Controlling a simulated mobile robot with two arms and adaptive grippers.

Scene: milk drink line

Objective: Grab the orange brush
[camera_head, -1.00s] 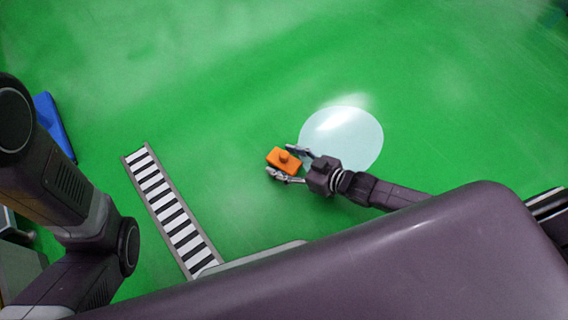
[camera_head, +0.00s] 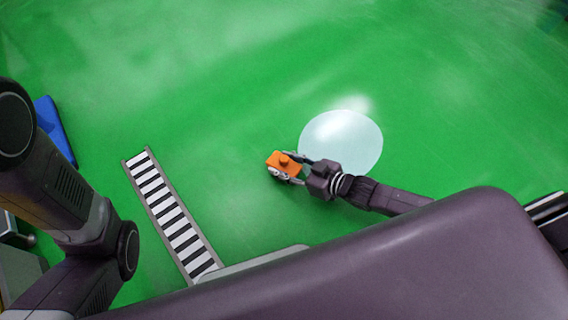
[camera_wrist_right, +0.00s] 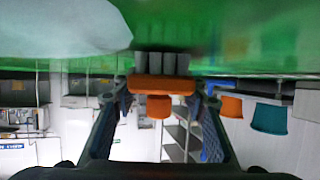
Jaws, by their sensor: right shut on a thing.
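The orange brush (camera_head: 283,161) is a small orange block with a round knob on top, seen in the head view left of the pale puddle. My right gripper (camera_head: 290,167) is shut on it, one finger on each side. In the right wrist view the brush (camera_wrist_right: 160,86) sits between the two fingertips of my right gripper (camera_wrist_right: 162,95), with its grey bristles (camera_wrist_right: 162,62) showing toward the green floor. I cannot tell whether the bristles still touch the floor. My left arm shows at the left of the head view, but its gripper is out of view.
A pale, shiny puddle (camera_head: 341,141) lies on the green floor (camera_head: 230,70) beside my right gripper. A black-and-white striped strip (camera_head: 172,215) lies to the left. A blue object (camera_head: 54,129) is at the far left. The floor beyond the brush is clear.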

